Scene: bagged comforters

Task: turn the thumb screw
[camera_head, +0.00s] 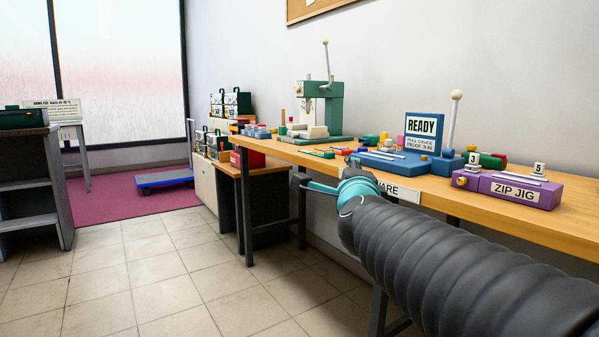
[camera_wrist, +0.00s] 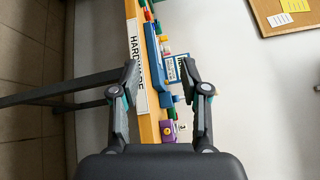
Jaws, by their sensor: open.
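The purple zip jig (camera_head: 520,190) sits on the right part of the wooden bench, with a small gold knob (camera_head: 462,181) at its left end. This knob may be the thumb screw; I cannot tell for sure. The blue READY gauge (camera_head: 395,163) stands to its left and has a small gold knob too. My gripper (camera_head: 318,186) is in front of the bench's front edge, left of the jig, partly hidden by my arm. In the wrist view my gripper (camera_wrist: 160,68) is open with nothing held. The purple jig (camera_wrist: 168,131) appears low between the fingers, beyond them.
The bench (camera_head: 570,222) runs along the wall, with a HARDWARE label on its front edge, partly hidden by my arm. A green press (camera_head: 335,105) stands farther back. The tiled floor (camera_head: 190,275) at left is clear.

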